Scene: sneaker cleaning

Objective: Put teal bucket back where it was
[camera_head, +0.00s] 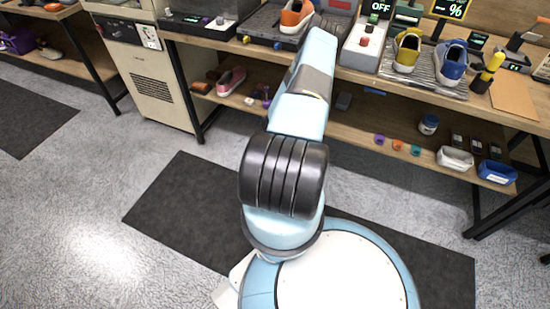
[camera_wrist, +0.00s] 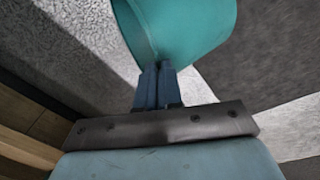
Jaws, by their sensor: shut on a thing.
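The teal bucket (camera_wrist: 190,28) fills the top middle of the wrist view, with its upper part cut off by the picture edge. My gripper (camera_wrist: 158,72) is shut on the bucket's wall, with the two dark blue fingers close together at it. Grey floor and a dark mat show behind the bucket, so it appears held clear of the bench. In the head view my arm hides the gripper, and the bucket does not show there.
A workbench (camera_head: 225,45) with sneakers and devices on top runs along the back. Its lower shelf (camera_head: 345,128) holds a pink shoe (camera_head: 231,81), small coloured items, a white tub (camera_head: 455,159) and a blue tub (camera_head: 497,172). A dark mat (camera_head: 185,205) lies on the open floor.

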